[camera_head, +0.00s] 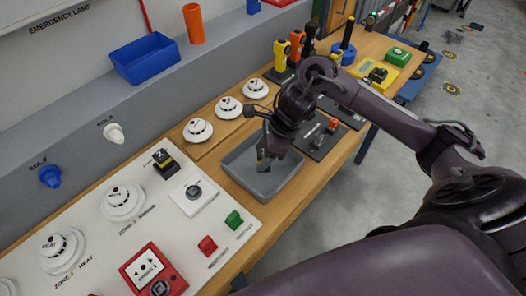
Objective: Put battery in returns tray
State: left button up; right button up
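The grey tray (280,180), an open shallow box, sits on the wooden bench at the middle of the head view. My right gripper (264,160) points down over this tray, its tips at or inside the tray's far part. The gripper is small and dark here, and I cannot tell whether its fingers are apart or hold something. A black block with a yellow part (165,163) stands on the white panel left of the tray; I cannot tell whether it is a battery. No other battery is clearly visible. My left gripper is not in view.
The white panel (145,215) carries detectors, a red call point (152,270) and red and green blocks. White detectors (198,130) stand behind the tray. A blue bin (145,58) is on the grey ledge. Yellow and orange handheld devices (281,55) stand further along the bench.

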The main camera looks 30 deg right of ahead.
jog(key=p+v, duration=0.1)
jog(key=v, duration=1.1)
dwell(0.4)
